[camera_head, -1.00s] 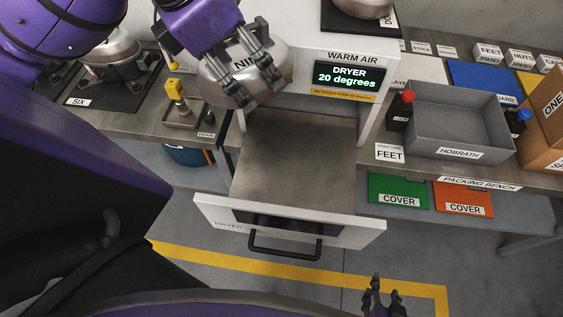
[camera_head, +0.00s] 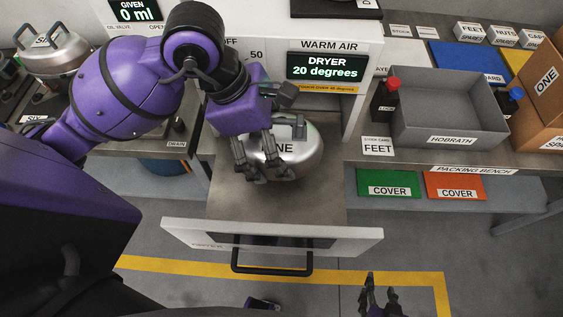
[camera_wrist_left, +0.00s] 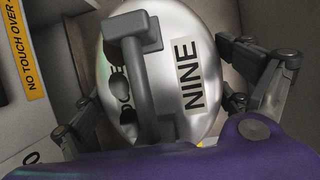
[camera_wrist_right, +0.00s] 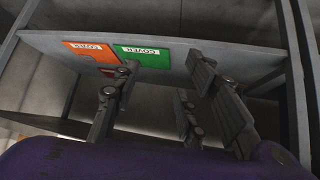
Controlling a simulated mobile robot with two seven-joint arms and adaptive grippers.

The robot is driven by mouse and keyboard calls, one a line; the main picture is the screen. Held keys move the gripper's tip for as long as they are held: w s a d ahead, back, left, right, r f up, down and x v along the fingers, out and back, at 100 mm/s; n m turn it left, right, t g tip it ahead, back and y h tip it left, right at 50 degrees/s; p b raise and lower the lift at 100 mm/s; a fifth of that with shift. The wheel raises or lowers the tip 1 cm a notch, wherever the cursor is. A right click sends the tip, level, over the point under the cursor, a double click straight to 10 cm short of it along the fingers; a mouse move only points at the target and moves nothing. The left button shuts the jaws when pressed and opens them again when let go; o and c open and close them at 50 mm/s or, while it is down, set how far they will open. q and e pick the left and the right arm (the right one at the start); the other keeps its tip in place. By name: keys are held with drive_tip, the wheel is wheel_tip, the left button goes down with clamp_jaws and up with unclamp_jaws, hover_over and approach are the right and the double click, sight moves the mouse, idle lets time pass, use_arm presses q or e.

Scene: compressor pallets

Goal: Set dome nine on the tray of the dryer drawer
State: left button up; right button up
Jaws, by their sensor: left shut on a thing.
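Dome nine (camera_head: 300,158) is a shiny silver dome with a NINE label and a dark grey handle. It is over the tray (camera_head: 325,208) of the pulled-out dryer drawer (camera_head: 340,240), toward the back; I cannot tell whether it touches the tray. My left gripper (camera_head: 262,165) is shut on the dome from above. In the left wrist view its fingers lie on both sides of the dome (camera_wrist_left: 200,55), and the handle crosses the middle. The dome's underside is hidden. My right gripper (camera_head: 381,287) is open and empty, low in front of the drawer's right side.
The dryer (camera_head: 330,45) reads 20 degrees above the drawer. A grey HOBRATH bin (camera_head: 450,140) stands on the packing bench at right, with a red-capped bottle (camera_head: 385,103) beside it. Dome six (camera_head: 52,50) is at far left. The tray's front is bare.

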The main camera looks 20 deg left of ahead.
use_arm(q)
wheel_tip(320, 180, down, 4)
drive_tip(key=shift+s, duration=0.1)
drive_tip(key=shift+f, duration=2.05)
use_arm(e)
drive_tip(key=shift+s+f, duration=0.4)
drive_tip(key=shift+s, duration=0.35)
use_arm(q)
drive_tip(key=shift+f, duration=0.1)
use_arm(e)
drive_tip(key=shift+f, duration=0.1)
use_arm(q)
drive_tip(key=shift+f, duration=0.15)
drive_tip(key=o, duration=1.6)
drive_tip(key=shift+a, duration=0.1)
use_arm(e)
drive_tip(key=shift+s, duration=0.1)
